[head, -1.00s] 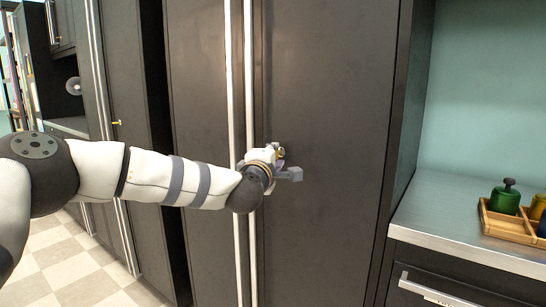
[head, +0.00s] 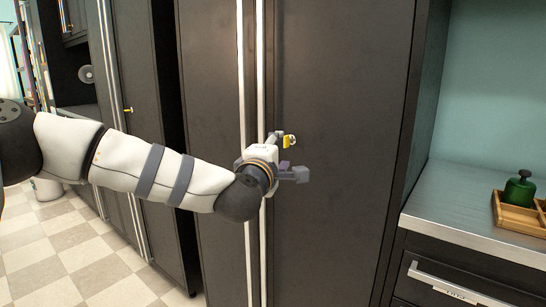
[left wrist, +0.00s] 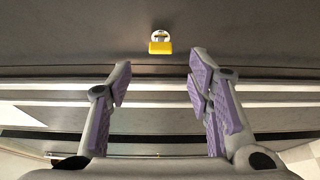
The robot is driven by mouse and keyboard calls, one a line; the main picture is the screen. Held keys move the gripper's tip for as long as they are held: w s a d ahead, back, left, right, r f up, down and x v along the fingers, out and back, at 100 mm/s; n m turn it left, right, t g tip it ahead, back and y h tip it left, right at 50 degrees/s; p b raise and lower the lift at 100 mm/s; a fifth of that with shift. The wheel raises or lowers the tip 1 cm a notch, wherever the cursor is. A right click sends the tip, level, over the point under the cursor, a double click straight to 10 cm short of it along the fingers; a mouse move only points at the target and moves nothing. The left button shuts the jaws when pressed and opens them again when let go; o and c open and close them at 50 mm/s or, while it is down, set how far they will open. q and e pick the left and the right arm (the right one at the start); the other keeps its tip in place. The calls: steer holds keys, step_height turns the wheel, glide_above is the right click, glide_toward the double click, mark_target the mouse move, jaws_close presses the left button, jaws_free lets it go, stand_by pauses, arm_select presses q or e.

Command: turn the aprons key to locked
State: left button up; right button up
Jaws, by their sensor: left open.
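A small yellow key (head: 286,142) sits in a silver round lock on the dark cabinet door, just right of the long pale handles. In the left wrist view the yellow key (left wrist: 160,47) shows below its silver lock, beyond the fingertips and roughly centred between them. My left gripper (head: 277,137) is in front of the door, close to the key and slightly left of it in the head view. In the left wrist view its purple-padded fingers (left wrist: 159,70) are apart with nothing between them. I cannot tell which cabinet is the aprons one. My right gripper is not seen.
Tall pale handles (head: 261,80) run vertically beside the key. Another yellow key (head: 128,110) is on a cabinet further left. At right, a metal counter (head: 460,215) holds a wooden tray (head: 515,217) with a green bottle (head: 519,188). Checkered floor is open at lower left.

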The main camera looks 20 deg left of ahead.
arm_select(q)
steer(key=s, duration=0.5)
steer(key=shift+d, duration=0.1)
